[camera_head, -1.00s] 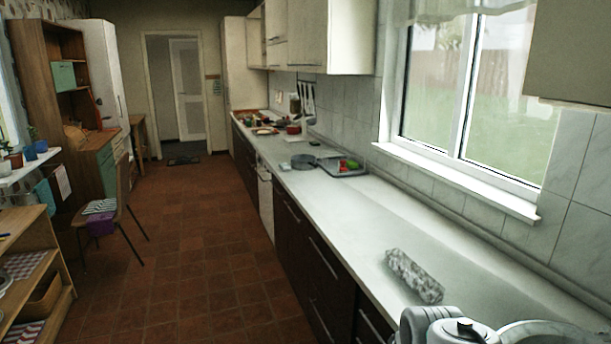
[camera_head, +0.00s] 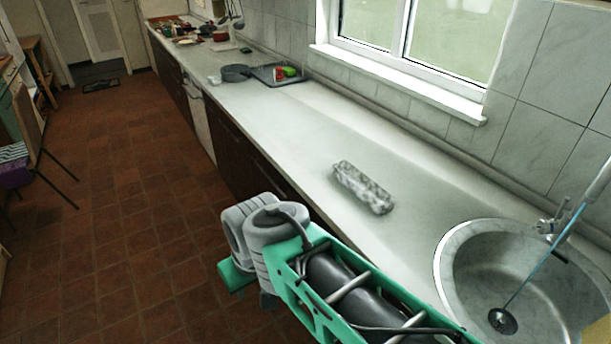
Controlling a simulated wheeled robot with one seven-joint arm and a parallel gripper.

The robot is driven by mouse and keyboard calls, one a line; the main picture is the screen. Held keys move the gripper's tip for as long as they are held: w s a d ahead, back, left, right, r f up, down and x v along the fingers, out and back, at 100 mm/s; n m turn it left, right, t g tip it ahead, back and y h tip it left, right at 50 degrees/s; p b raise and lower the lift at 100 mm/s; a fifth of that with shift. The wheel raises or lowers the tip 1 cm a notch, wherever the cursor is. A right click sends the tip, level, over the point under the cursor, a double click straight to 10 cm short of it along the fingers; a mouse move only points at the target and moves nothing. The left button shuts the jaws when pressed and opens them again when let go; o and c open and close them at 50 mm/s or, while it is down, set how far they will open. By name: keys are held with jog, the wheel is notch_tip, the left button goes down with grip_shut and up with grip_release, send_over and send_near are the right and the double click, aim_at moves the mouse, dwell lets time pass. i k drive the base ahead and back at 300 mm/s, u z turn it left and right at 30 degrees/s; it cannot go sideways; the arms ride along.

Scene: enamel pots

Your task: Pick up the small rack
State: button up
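I cannot make out a small rack with certainty. A grey, mottled, oblong thing (camera_head: 362,187) lies on the pale worktop, left of the sink; its surface looks rough, and I cannot tell whether it is the rack. A part of my arm, grey joints and a green frame with a dark cylinder, reaches in from the bottom and stands in front of the worktop's front edge. No fingertips of my gripper show.
A round metal sink (camera_head: 470,272) with a tap (camera_head: 553,226) is at the lower right. A dark tray (camera_head: 268,76) and a grey pan (camera_head: 236,73) stand farther back on the worktop (camera_head: 300,130). The worktop around the grey thing is clear. Brown tiled floor (camera_head: 120,210) is open to the left.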

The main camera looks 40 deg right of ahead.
aim_at(373, 196)
jog(key=u, duration=0.25)
jog(key=i, duration=1.3)
jog(key=z, duration=0.15)
